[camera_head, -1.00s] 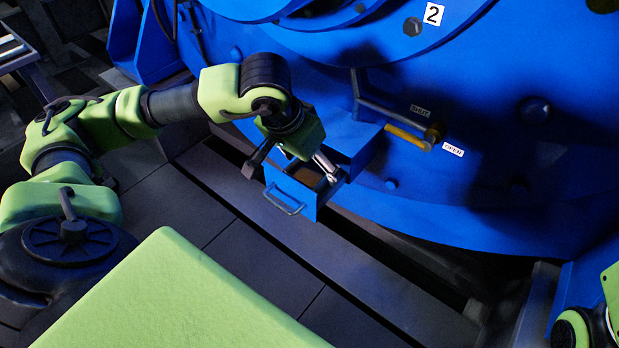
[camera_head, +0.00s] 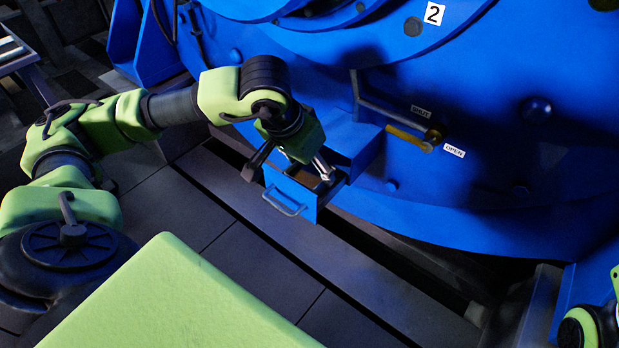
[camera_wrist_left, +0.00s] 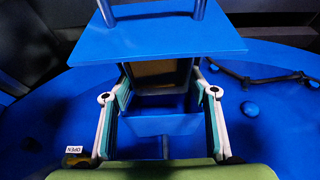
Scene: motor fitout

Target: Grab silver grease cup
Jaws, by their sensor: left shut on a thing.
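A small blue drawer (camera_head: 289,196) with a handle stands pulled out of its housing on the blue machine. My left gripper (camera_head: 292,171) is down at it, one dark finger on its left side and a silver-looking finger by its right side. In the left wrist view, the two fingers (camera_wrist_left: 159,85) straddle the drawer (camera_wrist_left: 160,36) just behind its front plate and appear shut on its sides. The inside shows brown between the fingers. I cannot make out a silver grease cup in either view. My right gripper is out of view; only part of that arm shows.
The blue machine (camera_head: 480,110) fills the back and right. A yellow-handled lever (camera_head: 408,139) with a label sits right of the drawer housing. A dark ledge (camera_head: 330,240) runs below, and the grey floor (camera_head: 240,250) in front is clear.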

